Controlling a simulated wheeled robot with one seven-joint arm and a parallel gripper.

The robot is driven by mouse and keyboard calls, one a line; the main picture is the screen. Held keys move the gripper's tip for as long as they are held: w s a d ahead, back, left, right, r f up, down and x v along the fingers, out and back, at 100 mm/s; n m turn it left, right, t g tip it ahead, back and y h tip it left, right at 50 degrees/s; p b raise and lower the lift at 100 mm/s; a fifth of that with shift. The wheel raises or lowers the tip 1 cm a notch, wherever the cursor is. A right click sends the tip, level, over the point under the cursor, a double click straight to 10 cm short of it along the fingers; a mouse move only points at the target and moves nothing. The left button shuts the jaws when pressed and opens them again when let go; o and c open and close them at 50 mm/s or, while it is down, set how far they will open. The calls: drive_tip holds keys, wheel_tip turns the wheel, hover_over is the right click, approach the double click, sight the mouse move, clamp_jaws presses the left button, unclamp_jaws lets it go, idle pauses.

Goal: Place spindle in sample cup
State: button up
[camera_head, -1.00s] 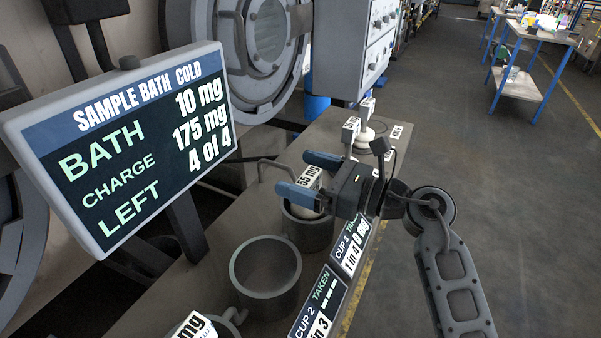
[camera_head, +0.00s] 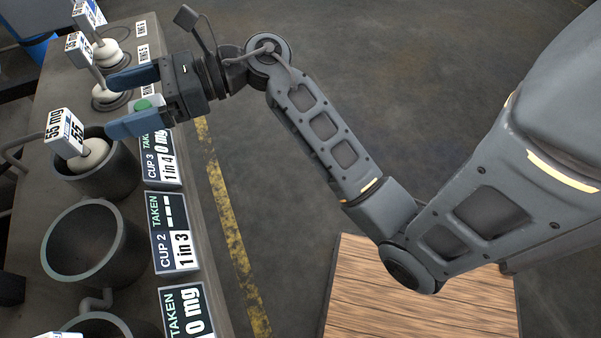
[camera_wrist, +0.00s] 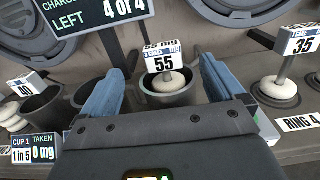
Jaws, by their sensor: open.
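A spindle (camera_head: 90,154) with a white disc and a "55 mg" tag sits in the cup (camera_head: 117,177) beside the CUP 3 sign. Its tag stands above the rim. My gripper (camera_head: 113,104) is open and empty, just right of and beyond this spindle, with its fingers pointing left. In the wrist view the spindle (camera_wrist: 165,82) shows between and ahead of the spread fingers, apart from them, with its cup (camera_wrist: 178,99) around the disc. The cup bottom is hidden.
The middle cup (camera_head: 55,254) is empty. Other tagged spindles (camera_head: 106,50) stand on rings farther back. Signs (camera_head: 172,232) line the bench edge. Open floor (camera_head: 290,190) lies right of the bench.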

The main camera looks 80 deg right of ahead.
drive_tip(key=s+a+r+m+t, duration=0.1)
drive_tip(key=s+a+m+t, duration=0.6)
drive_tip(key=s+m, duration=0.75)
drive_tip(key=s+f+m+g+h, duration=0.3)
drive_tip(key=s+m, duration=0.5)
drive_tip(key=m, duration=0.6)
drive_tip(key=s+f+m+g+h, duration=0.3)
drive_tip(key=s+f+m+h, duration=0.2)
drive_tip(key=m, duration=0.9)
drive_tip(key=s+h, duration=0.2)
drive_tip(key=s, duration=0.2)
drive_tip(key=shift+d+g+h, duration=0.3)
drive_tip(key=shift+g, duration=0.1)
drive_tip(key=shift+m, duration=0.25)
